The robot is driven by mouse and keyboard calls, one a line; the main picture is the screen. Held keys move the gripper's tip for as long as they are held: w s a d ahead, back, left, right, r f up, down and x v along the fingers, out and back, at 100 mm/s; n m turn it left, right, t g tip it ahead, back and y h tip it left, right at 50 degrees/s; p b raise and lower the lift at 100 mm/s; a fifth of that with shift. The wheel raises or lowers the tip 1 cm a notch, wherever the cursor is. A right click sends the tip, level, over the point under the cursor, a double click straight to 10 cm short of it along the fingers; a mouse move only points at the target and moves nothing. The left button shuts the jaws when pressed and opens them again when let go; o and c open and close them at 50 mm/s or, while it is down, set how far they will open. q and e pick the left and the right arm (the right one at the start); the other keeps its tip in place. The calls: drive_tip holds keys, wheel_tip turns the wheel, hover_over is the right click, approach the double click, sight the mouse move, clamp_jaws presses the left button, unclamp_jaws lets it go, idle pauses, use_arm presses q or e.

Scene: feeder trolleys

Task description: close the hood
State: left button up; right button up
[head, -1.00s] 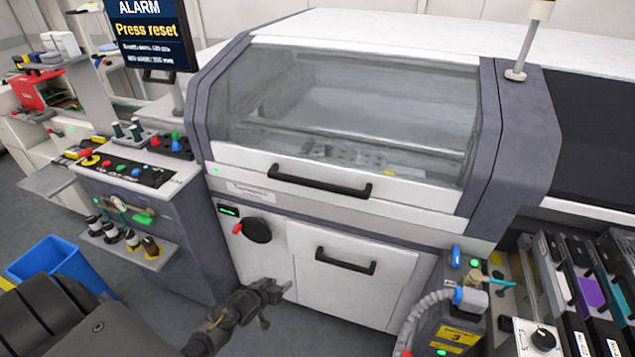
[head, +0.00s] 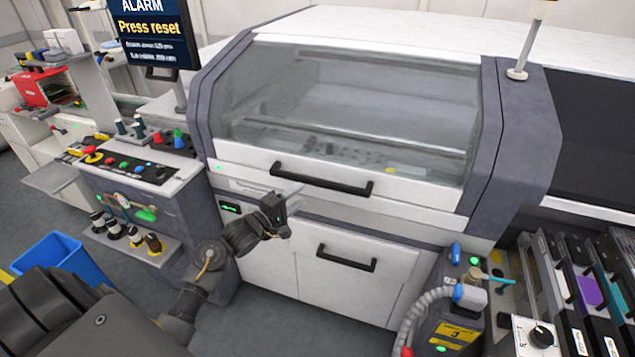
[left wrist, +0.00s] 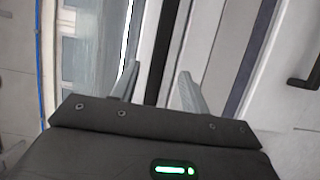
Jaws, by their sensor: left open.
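The hood is a clear window (head: 345,95) in a frame with a white lower edge and a black bar handle (head: 320,179). It looks down over the machine's front; I cannot tell whether it is fully seated. My left gripper (head: 295,197) is open, just below and in front of the handle's left end. In the left wrist view the open fingers (left wrist: 157,85) point at the hood front, and a dark bar, apparently the handle (left wrist: 157,45), runs between them, seemingly beyond the tips. No contact shows. My right gripper is out of view.
Below the hood is a white panel with a second black handle (head: 346,258). A control console (head: 130,165) stands at the left, under a screen (head: 150,35) reading "ALARM Press reset". A grey unit with a hose (head: 455,310) stands at the lower right. A blue bin (head: 60,262) is at the lower left.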

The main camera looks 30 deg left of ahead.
sight(316, 184)
use_arm(q)
drive_tip(key=p+x, duration=0.1)
drive_tip(key=x, duration=0.8)
drive_tip(key=shift+c, duration=0.2)
clamp_jaws()
